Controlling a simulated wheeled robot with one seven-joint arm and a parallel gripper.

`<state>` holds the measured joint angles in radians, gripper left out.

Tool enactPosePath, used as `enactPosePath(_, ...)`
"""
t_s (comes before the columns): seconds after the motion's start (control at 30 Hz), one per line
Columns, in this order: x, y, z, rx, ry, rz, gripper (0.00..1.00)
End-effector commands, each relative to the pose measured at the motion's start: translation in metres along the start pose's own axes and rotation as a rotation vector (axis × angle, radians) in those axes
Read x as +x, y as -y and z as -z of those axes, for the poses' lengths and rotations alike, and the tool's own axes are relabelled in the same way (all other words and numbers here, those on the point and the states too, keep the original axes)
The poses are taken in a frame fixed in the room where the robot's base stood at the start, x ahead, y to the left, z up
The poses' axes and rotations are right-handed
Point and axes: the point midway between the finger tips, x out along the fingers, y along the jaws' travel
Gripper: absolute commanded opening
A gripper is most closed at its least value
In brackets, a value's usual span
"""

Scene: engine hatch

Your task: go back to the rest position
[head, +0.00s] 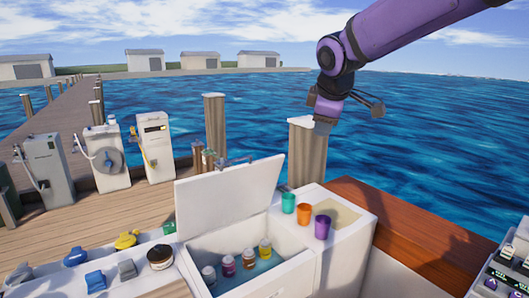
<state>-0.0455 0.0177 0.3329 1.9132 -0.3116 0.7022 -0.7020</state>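My purple arm reaches in from the top right in the head view. My gripper (323,126) hangs at its end, pointing down, in front of the water and just above a wooden post. The gripper is small and dark here, and its fingers cannot be made out. I see nothing hanging below it. It is raised well clear of the cups and the open white hatch.
The hatch lid (228,200) stands open over a bin (300,262) holding several capped bottles. Green (288,202), orange (304,214) and purple (322,227) cups stand beside it. A wooden post (307,155) is below my gripper. A jar (160,257) sits left.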

Motion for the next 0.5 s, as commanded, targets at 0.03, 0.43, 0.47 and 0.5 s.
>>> enactPosePath(0.03, -0.012, 0.006, -0.014, 0.049, 0.013, -0.005, 0.37)
enactPosePath(0.43, -0.078, 0.065, -0.112, 0.471, 0.087, -0.01, 0.37)
enactPosePath(0.47, -0.082, 0.071, -0.119, 0.504, 0.091, -0.01, 0.37)
enactPosePath(0.5, -0.087, 0.079, -0.128, 0.549, 0.095, -0.008, 0.37)
